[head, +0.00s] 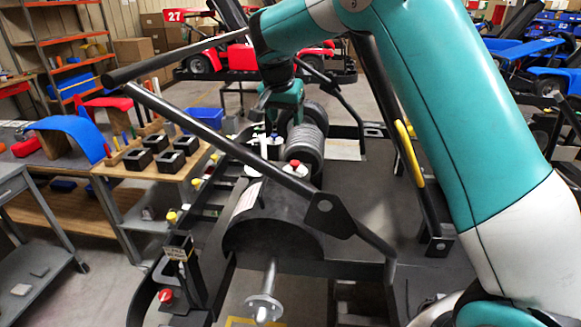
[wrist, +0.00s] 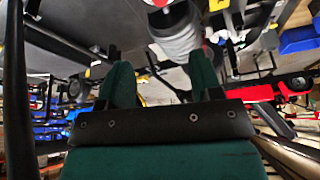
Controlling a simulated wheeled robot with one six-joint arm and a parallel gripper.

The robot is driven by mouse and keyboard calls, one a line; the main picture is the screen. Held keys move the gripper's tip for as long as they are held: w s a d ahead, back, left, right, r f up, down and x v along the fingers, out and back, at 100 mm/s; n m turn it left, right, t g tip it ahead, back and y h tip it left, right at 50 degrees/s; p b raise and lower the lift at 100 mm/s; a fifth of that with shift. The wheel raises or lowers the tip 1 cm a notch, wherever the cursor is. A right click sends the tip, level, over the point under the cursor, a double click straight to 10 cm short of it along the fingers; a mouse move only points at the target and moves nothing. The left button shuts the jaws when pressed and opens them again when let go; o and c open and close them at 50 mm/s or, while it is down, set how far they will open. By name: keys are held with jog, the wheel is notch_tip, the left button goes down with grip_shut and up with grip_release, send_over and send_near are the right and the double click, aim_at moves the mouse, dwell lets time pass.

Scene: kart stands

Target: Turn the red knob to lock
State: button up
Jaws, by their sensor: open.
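Two small red parts could be the red knob. One red cap (head: 295,163) sits on the kart beside the dark ribbed cylinder (head: 305,145). A second red knob (head: 166,295) sits low at the kart's front left. My gripper (head: 279,117) hangs over the kart behind the bar, near the ribbed cylinder and apart from the lower knob. In the wrist view my two green fingers (wrist: 162,82) stand apart with nothing between them. A red part (wrist: 160,3) at the top edge there is cut off, above the grey ribbed cylinder (wrist: 176,35).
A black diagonal bar (head: 215,135) crosses in front of my gripper. A wooden bench (head: 140,172) with black holders and a grey cart (head: 30,240) stand at left. A red kart (head: 210,60) is behind, blue karts (head: 530,50) at right. Some floor shows at far left.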

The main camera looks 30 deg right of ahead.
aim_at(295, 162)
jog(key=p+x, duration=0.6)
jog(key=x, duration=1.2)
jog(key=shift+f, duration=0.4)
jog(key=c, duration=0.9)
